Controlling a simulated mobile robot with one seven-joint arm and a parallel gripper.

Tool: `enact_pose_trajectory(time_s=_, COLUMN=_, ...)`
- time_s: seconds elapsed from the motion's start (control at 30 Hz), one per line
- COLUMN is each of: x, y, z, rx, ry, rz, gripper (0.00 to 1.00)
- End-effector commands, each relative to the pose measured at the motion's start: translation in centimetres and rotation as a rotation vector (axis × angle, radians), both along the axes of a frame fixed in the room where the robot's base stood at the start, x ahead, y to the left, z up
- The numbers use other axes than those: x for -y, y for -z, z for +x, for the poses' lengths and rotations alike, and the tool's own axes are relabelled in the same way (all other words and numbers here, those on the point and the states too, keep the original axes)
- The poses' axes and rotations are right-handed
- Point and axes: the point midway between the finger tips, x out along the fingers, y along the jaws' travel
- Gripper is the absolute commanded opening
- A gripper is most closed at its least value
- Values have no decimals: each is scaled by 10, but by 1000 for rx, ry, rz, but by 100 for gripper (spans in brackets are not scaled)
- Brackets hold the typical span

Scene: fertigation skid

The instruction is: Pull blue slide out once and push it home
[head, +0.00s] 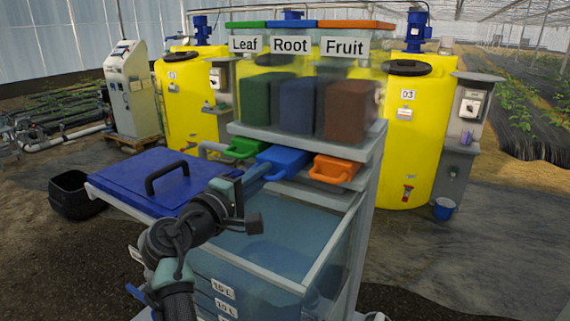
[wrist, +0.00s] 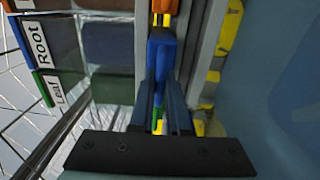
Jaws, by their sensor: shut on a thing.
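The blue slide (head: 288,159) sits under the middle hopper, marked Root, between the green slide (head: 246,148) and the orange slide (head: 335,169). My gripper (head: 262,175) reaches it from the front left and is shut on its front end. In the wrist view the blue slide (wrist: 161,58) runs up between my two dark fingers (wrist: 162,108). I cannot tell exactly how far the slide stands out of its slot.
A clear bin (head: 285,235) stands open below the slides. A blue lid with a black handle (head: 165,180) lies left of my arm. Leaf, Root and Fruit hoppers (head: 345,108) stand above. Yellow tanks (head: 405,130) are behind.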

Motion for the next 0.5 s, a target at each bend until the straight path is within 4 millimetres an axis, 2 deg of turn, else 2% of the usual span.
enact_pose_trajectory(time_s=0.5, x=18, y=1, z=32, rx=1, ry=-1, rz=0, gripper=0)
